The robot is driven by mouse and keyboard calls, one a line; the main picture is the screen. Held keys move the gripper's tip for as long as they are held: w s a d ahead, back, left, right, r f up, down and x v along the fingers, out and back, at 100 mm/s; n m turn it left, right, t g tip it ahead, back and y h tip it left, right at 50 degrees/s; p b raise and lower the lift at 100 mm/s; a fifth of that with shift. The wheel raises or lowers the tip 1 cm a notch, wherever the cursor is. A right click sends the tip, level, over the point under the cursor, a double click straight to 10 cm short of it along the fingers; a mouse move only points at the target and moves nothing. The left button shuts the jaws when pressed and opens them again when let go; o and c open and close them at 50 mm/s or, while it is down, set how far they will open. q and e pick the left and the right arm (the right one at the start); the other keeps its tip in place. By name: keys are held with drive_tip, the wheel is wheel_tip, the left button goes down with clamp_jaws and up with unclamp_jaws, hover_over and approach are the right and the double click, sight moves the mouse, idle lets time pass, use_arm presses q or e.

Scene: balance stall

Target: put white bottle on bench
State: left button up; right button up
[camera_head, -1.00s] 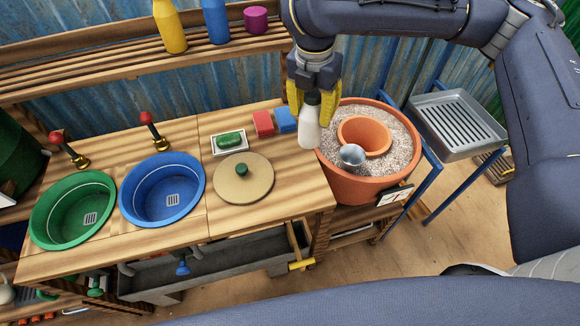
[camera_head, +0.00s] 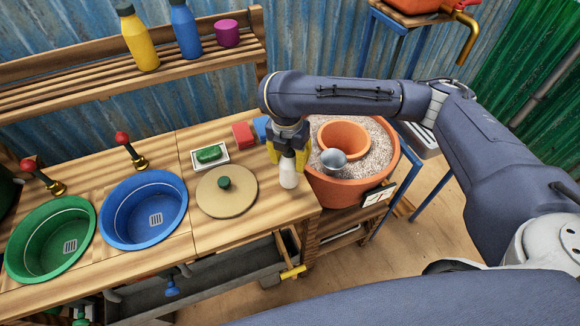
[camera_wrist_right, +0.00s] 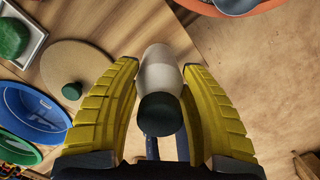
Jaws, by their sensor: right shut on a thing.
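The white bottle (camera_head: 289,174) has a dark cap, seen best in the right wrist view, where the bottle (camera_wrist_right: 160,75) lies between two yellow fingers. My right gripper (camera_head: 288,160) is shut on it and holds it upright at the right end of the wooden bench (camera_head: 270,200). The bottle's base appears at or just above the bench top; I cannot tell whether it touches. In the right wrist view my right gripper (camera_wrist_right: 160,105) has a finger on each side of the bottle. My left gripper is not in view.
A round lid (camera_head: 227,198) with a green knob lies left of the bottle. A soap dish (camera_head: 211,165), a red block (camera_head: 243,135) and a blue block (camera_head: 261,128) sit behind. A terracotta tub (camera_head: 345,190) stands close right. Blue basin (camera_head: 143,210) and green basin (camera_head: 50,240) are farther left.

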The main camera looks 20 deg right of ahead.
sight(290, 168)
drive_tip(key=shift+f, duration=1.9)
drive_tip(key=shift+f, duration=0.1)
drive_tip(key=o, duration=1.4)
drive_tip(key=shift+s+a+r, duration=0.15)
drive_tip(key=shift+r, duration=1.9)
drive_tip(key=shift+s+a+r, duration=0.1)
drive_tip(key=shift+s+r, duration=0.1)
drive_tip(key=shift+r, duration=1.8)
drive_tip(key=shift+s+a+r, duration=0.15)
drive_tip(key=shift+r, duration=1.9)
